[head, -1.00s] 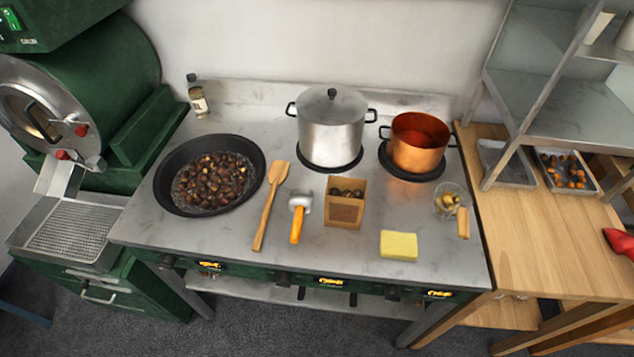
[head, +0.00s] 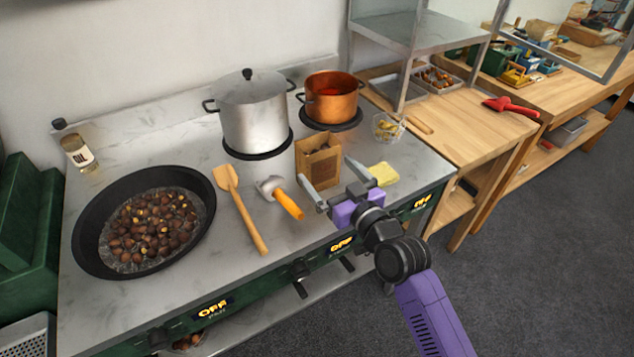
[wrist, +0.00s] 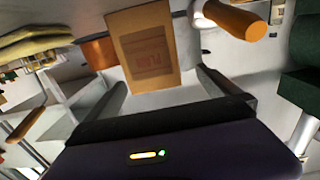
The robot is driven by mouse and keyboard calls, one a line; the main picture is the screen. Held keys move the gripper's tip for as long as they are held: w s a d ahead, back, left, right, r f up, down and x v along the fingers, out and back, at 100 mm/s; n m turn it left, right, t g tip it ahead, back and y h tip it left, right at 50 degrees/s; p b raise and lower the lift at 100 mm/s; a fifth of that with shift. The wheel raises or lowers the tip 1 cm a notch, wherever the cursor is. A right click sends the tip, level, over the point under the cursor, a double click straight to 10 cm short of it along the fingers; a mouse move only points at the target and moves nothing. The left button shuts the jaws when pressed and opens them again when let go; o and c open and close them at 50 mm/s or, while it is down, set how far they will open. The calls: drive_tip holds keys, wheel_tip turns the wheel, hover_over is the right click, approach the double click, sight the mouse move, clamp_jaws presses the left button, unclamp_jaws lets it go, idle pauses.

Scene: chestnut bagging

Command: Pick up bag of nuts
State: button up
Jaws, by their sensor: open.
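The bag of nuts (head: 319,164) is a small brown paper bag standing upright on the steel stove top, with dark chestnuts showing at its open top. In the wrist view the bag (wrist: 150,48) appears ahead of my gripper, its printed front panel facing me. My gripper (head: 334,178) is open and empty, with one finger to the left of the bag's front and one to the right. In the wrist view the bag shows between the fingers of my gripper (wrist: 155,95). I cannot tell whether either finger touches it.
An orange-handled scoop (head: 283,199) and a wooden spatula (head: 240,207) lie left of the bag. A yellow sponge (head: 384,174) lies to its right. Behind stand a steel pot (head: 253,118) and a copper pot (head: 331,102). A black pan (head: 88,225) of chestnuts sits at left.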

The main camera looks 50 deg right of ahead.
sight(312, 140)
drive_tip(key=w+d, duration=0.1)
drive_tip(key=w+d+r, duration=0.1)
drive_tip(key=w, duration=0.1)
drive_tip(key=shift+w+d+r, duration=0.1)
drive_tip(key=shift+d+r, duration=0.1)
drive_tip(key=shift+d, duration=0.1)
drive_tip(key=shift+p+x, duration=0.5)
drive_tip(key=shift+x, duration=3.1)
drive_tip(key=shift+r, duration=0.2)
drive_tip(key=c, duration=1.9)
